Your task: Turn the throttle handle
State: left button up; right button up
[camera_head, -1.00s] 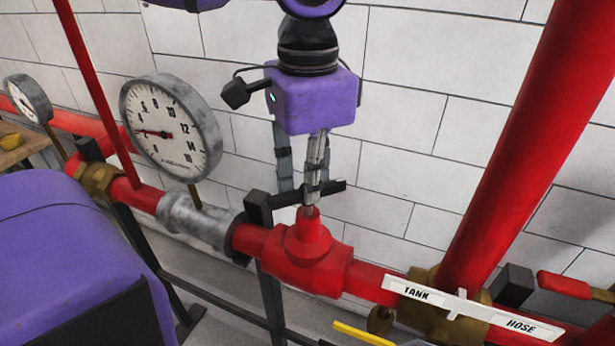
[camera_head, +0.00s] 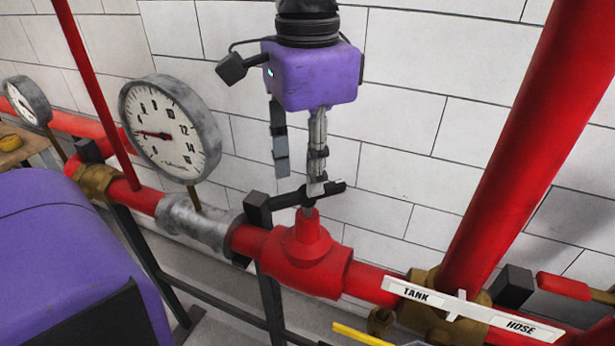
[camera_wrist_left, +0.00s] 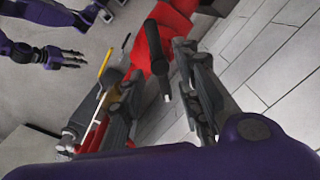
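The throttle handle (camera_head: 322,192) is a short black bar across the stem of a red valve body (camera_head: 305,258) on the red pipe. My left gripper (camera_head: 299,183) hangs over it from above, fingers apart. The right-hand finger's tip overlaps the bar in the head view; the left-hand finger's tip is above and behind the bar. In the left wrist view the handle (camera_wrist_left: 160,55) lies between the two spread fingers, with no clear grip on it. My right gripper (camera_wrist_left: 70,58) shows small at the upper left of that view, fingers spread and empty.
A round pressure gauge (camera_head: 170,130) stands left of the valve. A thick red pipe (camera_head: 530,130) rises on the right, by a TANK/HOSE label (camera_head: 465,307). A white block wall (camera_head: 420,130) is behind. A purple body (camera_head: 75,260) fills the lower left.

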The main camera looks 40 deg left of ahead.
pick_arm(q)
notch_tip(320, 180, up, 9)
dwell(0.3)
dwell(0.5)
